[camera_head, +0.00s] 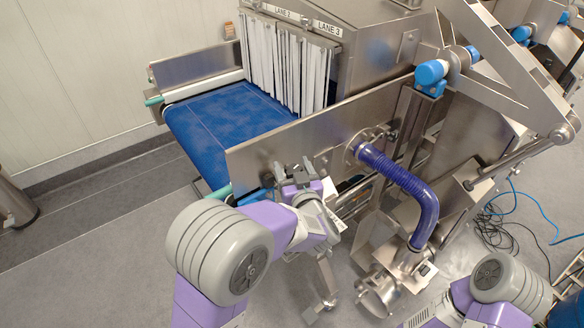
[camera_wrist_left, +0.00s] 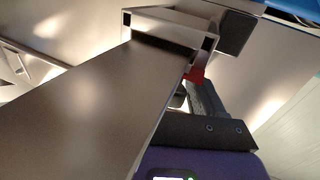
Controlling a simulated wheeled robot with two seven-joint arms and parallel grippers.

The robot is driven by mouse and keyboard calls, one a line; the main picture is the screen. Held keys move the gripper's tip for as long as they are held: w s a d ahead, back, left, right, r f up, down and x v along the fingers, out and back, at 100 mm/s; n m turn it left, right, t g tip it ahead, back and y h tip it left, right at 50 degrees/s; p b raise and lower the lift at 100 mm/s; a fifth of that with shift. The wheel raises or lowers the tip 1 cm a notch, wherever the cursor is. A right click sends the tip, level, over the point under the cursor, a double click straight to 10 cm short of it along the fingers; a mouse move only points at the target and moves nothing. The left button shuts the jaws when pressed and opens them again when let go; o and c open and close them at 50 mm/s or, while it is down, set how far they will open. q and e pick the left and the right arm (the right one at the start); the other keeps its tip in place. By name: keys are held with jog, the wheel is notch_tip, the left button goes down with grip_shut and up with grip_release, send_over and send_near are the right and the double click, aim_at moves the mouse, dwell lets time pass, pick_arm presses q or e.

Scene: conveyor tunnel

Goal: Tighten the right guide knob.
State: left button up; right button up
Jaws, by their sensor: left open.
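My left gripper (camera_head: 299,174) is open beside the near steel side wall (camera_head: 300,137) of the conveyor, below the wall's top edge. In the left wrist view a dark gripper finger (camera_wrist_left: 205,105) shows; a broad steel plate (camera_wrist_left: 85,105) fills the left and hides much of the rest. A small red part (camera_wrist_left: 194,75) shows just beyond the finger; I cannot tell whether it belongs to a knob. I cannot pick out the right guide knob in the head view. My right arm shows at the lower right, but its gripper is out of view.
A blue hose (camera_head: 410,185) bends down right of my left gripper. Loose cables lie on the floor at right. The floor at left is mostly clear.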

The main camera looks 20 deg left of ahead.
pick_arm(q)
jog(key=shift+w+a, duration=0.15)
jog(key=shift+w, duration=0.1)
jog(key=c, duration=1)
jog(key=shift+o, duration=0.2)
jog(key=shift+m+t+h+b, duration=0.55)
jog(key=shift+m+t+h, duration=0.35)
jog(key=shift+h, duration=0.6)
jog(key=shift+d+m+h, duration=0.2)
jog(key=shift+m+h, duration=0.5)
jog(key=shift+h, duration=0.1)
